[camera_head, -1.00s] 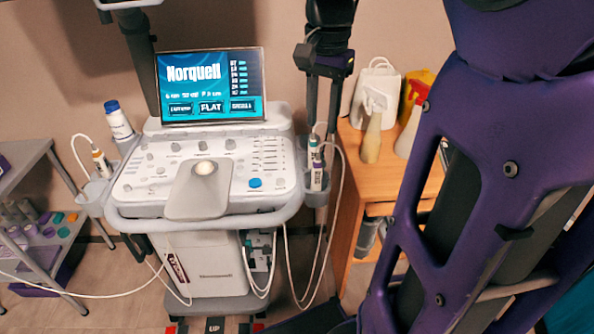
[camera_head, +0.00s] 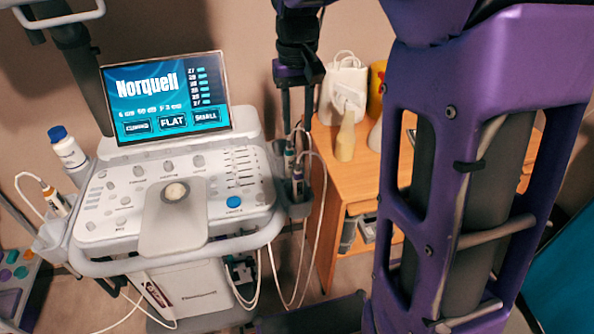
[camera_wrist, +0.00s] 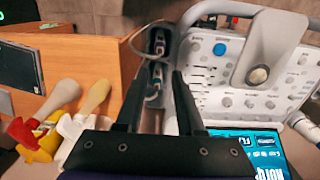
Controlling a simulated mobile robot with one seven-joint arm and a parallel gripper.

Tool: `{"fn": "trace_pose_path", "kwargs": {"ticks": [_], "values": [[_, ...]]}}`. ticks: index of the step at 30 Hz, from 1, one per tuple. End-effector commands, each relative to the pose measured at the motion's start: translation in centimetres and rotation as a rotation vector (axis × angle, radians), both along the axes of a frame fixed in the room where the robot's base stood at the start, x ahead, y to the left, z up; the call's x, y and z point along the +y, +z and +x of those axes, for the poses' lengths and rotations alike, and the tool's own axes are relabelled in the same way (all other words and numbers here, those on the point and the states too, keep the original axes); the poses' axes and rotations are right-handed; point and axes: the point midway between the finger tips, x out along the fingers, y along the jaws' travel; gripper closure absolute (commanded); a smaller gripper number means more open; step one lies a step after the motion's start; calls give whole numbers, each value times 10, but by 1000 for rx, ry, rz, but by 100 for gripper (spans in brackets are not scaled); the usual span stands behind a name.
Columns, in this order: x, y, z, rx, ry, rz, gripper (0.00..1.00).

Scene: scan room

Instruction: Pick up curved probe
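Two probes stand in the holder (camera_head: 299,209) on the right side of the ultrasound machine; one (camera_head: 290,160) is behind the other (camera_head: 297,182). They also show in the wrist view, one farther up (camera_wrist: 158,42) and one lower (camera_wrist: 154,82), partly in shadow. A third probe (camera_head: 56,201), white with an orange band, stands in the left holder (camera_head: 50,236). I cannot tell which one is the curved probe. My gripper (camera_head: 297,125) points down just above the right holder. Its fingers (camera_wrist: 156,74) are apart, with nothing held between them.
The machine's console (camera_head: 110,205) and screen (camera_head: 166,92) stand left of my gripper. A wooden cabinet (camera_head: 342,186) with bottles (camera_head: 346,138) stands close on the right. Cables (camera_head: 270,265) hang below the holders. A white bottle with a blue cap (camera_head: 68,149) is at the left.

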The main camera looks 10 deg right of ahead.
Motion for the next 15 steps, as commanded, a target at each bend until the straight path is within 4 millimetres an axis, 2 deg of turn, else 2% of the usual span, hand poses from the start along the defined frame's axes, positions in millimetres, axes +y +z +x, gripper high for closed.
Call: {"fn": "trace_pose_path", "kwargs": {"ticks": [5,15], "values": [[2,-24,0,4,14,5,63],[2,-98,0,4,12,4,63]]}}
